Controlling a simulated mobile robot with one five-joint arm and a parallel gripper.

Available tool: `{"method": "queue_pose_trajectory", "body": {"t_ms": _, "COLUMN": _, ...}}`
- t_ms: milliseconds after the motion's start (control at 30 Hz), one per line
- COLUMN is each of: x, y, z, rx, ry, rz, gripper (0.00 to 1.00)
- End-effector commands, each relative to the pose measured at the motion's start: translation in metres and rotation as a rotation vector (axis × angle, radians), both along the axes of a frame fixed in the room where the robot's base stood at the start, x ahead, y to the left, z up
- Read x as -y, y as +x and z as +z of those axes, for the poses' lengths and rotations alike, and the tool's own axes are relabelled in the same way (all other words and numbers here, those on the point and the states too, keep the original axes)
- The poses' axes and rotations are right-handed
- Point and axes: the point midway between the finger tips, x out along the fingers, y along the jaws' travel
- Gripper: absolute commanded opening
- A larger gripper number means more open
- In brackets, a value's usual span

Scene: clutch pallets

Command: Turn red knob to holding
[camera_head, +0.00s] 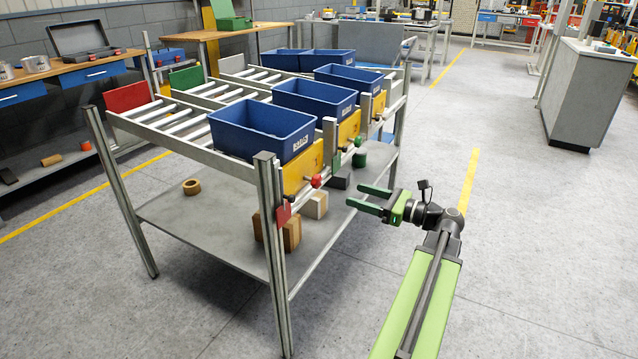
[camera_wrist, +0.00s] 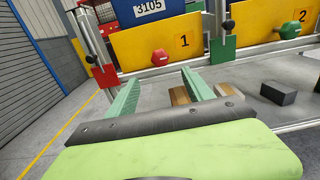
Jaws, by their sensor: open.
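The red knob (camera_head: 316,180) sits on the front of a yellow panel (camera_head: 303,170) at the near lane of the roller rack. In the wrist view the red knob (camera_wrist: 160,57) is on the yellow panel marked 1 (camera_wrist: 150,50), above and between my fingers. My gripper (camera_head: 366,198) is open and empty, its green fingers pointing at the rack front from the right, apart from the knob. In the wrist view my gripper (camera_wrist: 160,86) shows both fingers spread below the knob. A red plate (camera_wrist: 106,76) is on the post left of the panel. I see no legible holding mark.
A green knob (camera_wrist: 290,30) is on panel 2 to the right, with a green plate (camera_wrist: 222,52) between. Blue bins (camera_head: 262,130) stand on the rollers. Wooden blocks (camera_head: 290,232) and a dark block (camera_wrist: 278,93) lie on the lower shelf (camera_head: 215,225).

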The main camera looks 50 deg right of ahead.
Motion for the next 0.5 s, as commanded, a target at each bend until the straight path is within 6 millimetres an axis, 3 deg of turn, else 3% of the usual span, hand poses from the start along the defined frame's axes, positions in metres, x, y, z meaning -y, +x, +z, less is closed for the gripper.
{"method": "queue_pose_trajectory", "body": {"t_ms": 300, "x": -0.019, "y": 0.079, "z": 0.0, "rx": 0.0, "ry": 0.0, "rz": 0.001, "gripper": 0.6}}
{"method": "queue_pose_trajectory", "body": {"t_ms": 500, "x": -0.028, "y": 0.116, "z": 0.0, "rx": 0.0, "ry": 0.0, "rz": -0.001, "gripper": 0.6}}
